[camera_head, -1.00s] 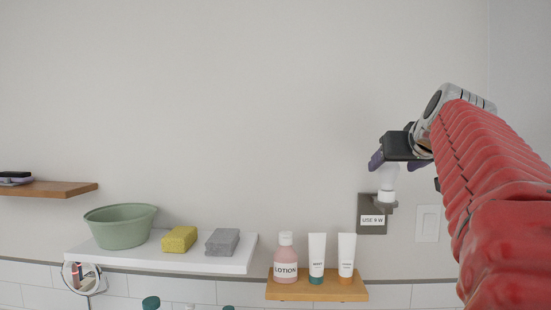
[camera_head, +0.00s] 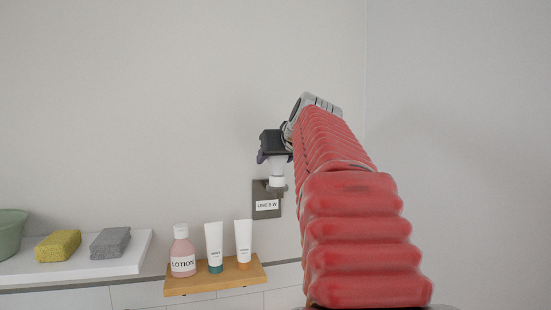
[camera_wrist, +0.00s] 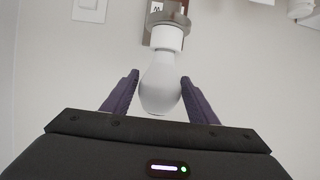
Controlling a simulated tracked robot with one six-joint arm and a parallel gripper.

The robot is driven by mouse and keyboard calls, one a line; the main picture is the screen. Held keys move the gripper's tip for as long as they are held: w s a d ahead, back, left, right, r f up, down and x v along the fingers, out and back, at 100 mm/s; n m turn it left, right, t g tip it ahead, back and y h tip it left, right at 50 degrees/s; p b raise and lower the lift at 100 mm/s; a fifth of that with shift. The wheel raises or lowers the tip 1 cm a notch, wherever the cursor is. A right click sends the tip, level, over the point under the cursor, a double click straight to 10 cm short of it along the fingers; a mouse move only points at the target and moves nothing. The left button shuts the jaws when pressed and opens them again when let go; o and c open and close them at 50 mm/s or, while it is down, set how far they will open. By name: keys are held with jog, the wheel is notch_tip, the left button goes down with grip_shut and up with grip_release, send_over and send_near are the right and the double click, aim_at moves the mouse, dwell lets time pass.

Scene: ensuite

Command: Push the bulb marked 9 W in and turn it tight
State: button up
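A white bulb (camera_wrist: 160,85) stands upright with its base at the wall socket (camera_wrist: 167,20); how deep it sits is unclear. It also shows in the head view (camera_head: 277,175), above the dark wall plate (camera_head: 267,208) with a "USE 9 W" label (camera_head: 267,205). No wattage mark is readable on the bulb. My gripper (camera_wrist: 160,76) has its purple fingers on either side of the bulb's round part. Narrow gaps show between the fingers and the glass, so it is open around the bulb. In the head view my gripper (camera_head: 275,157) is partly hidden by my red-sleeved arm.
A wooden shelf (camera_head: 205,284) below left holds a lotion bottle (camera_head: 182,255) and two tubes. Farther left, a white shelf (camera_head: 130,258) holds a yellow sponge (camera_head: 58,245), a grey block (camera_head: 110,242) and a green bowl (camera_head: 9,235). A white switch plate (camera_wrist: 90,8) is beside the socket.

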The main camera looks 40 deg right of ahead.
jog(key=c, duration=0.9)
jog(key=shift+s+d+f+m+g+h, duration=0.1)
jog(key=shift+m+g+h, duration=0.65)
jog(key=shift+m+h, duration=0.25)
jog(key=shift+s+d+f+m+g+h, duration=0.1)
jog(key=shift+m+g+h, duration=0.65)
jog(key=shift+m+h, duration=0.2)
jog(key=shift+w+a+m+g, duration=0.1)
jog(key=shift+w+m+g, duration=0.05)
jog(key=shift+m+g, duration=0.2)
jog(key=shift+m+g+h, duration=0.25)
jog(key=shift+m+h, duration=0.05)
jog(key=shift+h, duration=0.05)
jog(key=shift+f+m+g+h, duration=0.1)
jog(key=shift+m+g+h, duration=0.5)
jog(key=shift+m+g, duration=0.8)
